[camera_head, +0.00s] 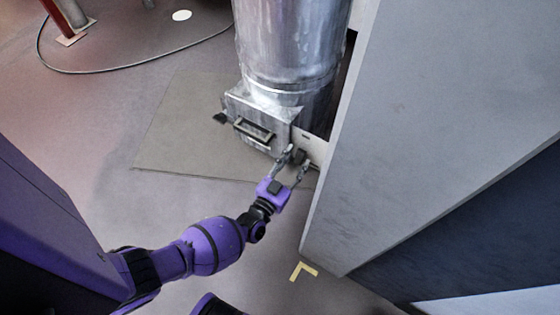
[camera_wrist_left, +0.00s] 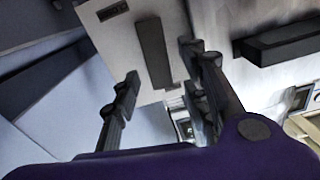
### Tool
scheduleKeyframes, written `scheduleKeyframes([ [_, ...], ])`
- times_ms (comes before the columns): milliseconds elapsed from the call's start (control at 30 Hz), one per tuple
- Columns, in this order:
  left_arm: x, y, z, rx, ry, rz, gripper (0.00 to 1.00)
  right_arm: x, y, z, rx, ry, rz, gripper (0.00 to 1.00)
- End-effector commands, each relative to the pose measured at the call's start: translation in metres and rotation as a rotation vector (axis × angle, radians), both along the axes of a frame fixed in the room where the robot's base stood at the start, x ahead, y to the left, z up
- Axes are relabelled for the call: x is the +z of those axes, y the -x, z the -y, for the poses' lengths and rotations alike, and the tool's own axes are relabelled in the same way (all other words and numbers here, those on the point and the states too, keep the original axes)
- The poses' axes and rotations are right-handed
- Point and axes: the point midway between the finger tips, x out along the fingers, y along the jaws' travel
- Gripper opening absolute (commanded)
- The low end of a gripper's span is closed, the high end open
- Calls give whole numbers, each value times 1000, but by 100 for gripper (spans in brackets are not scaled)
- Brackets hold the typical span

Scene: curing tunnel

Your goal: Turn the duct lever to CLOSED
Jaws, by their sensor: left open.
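The duct (camera_head: 290,45) is a shiny metal pipe that runs down into a metal box (camera_head: 262,105). A pale plate (camera_head: 312,148) sticks out on the box's right side. In the left wrist view the plate (camera_wrist_left: 125,35) carries a dark bar, which looks like the lever (camera_wrist_left: 153,52), and a small dark label (camera_wrist_left: 112,11) too small to read. My left gripper (camera_head: 297,158) is open at the plate. In the left wrist view its fingers (camera_wrist_left: 161,66) stand on either side of the bar; I cannot tell whether they touch it. My right gripper is not in view.
A dark framed handle (camera_head: 254,130) is on the box's front, and a dark knob (camera_head: 220,118) is at its left. A large grey panel (camera_head: 420,110) stands close on the right. A cable (camera_head: 110,71) lies on the floor at the back left. Floor left of the box is clear.

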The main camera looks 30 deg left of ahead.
Motion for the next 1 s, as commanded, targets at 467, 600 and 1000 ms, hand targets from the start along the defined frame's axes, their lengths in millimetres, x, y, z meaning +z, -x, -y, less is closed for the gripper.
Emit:
scheduleKeyframes([
  [467, 0, -19, 1, 0, 0, -2, 41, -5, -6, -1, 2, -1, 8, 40],
  [600, 0, -19, 1, 0, 0, -2, 24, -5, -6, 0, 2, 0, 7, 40],
  [1000, -1, -19, 1, 0, 0, -2, 0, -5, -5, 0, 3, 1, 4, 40],
])
